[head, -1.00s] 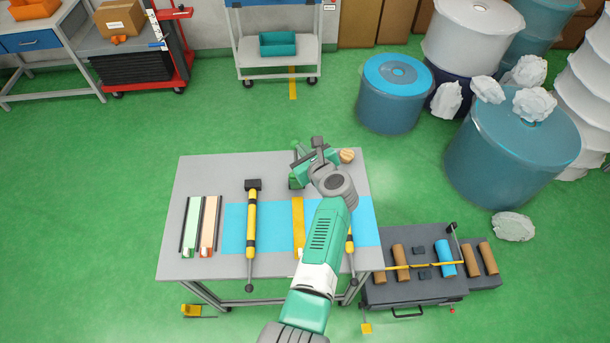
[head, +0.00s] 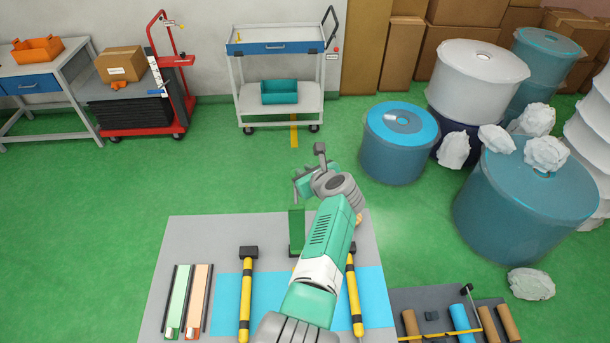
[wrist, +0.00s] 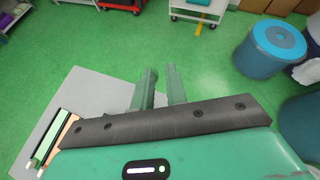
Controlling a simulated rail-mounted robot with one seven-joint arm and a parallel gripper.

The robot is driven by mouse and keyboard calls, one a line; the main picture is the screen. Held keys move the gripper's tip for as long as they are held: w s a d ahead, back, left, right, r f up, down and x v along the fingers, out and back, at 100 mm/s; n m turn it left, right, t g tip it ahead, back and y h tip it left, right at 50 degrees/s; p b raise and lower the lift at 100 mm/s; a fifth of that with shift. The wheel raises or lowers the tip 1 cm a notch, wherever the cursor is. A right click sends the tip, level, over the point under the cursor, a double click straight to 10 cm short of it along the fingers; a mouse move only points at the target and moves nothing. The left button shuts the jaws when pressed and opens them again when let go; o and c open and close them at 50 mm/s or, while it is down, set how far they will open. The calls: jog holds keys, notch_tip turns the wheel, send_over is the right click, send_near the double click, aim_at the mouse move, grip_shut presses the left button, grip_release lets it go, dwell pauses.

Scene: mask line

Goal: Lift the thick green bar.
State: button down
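The thick green bar (head: 296,232) shows in the head view as a dark green block near the far edge of the table, just below and left of my gripper's grey-green end. My arm hides part of its surroundings. In the wrist view my gripper (wrist: 160,86) shows as two grey-green prongs with green floor visible between them, so it looks open and empty. The left prong looks wider and greener than the right one; I cannot tell whether the bar is partly behind it. A thin light-green strip (head: 180,298) lies at the table's left side.
The grey table (head: 205,240) bears a blue mat (head: 273,300), an orange strip (head: 199,298) and two yellow-black tools (head: 246,295), (head: 354,295). A dark cart with rolls (head: 432,300) stands at right. Blue drums and a trolley (head: 275,46) stand beyond open green floor.

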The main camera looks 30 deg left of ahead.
jog(key=shift+s+a+f, duration=0.1)
jog(key=shift+s+f, duration=0.1)
jog(key=shift+f, duration=0.3)
jog(key=shift+s+a+f, duration=0.1)
jog(key=shift+s+f, duration=0.05)
jog(key=shift+f, duration=0.35)
jog(key=d+r+p, duration=0.7)
jog(key=r+p, duration=0.2)
jog(key=r, duration=0.3)
jog(key=shift+s+d+r, duration=0.35)
jog(key=shift+s+d, duration=0.05)
jog(key=shift+s, duration=0.05)
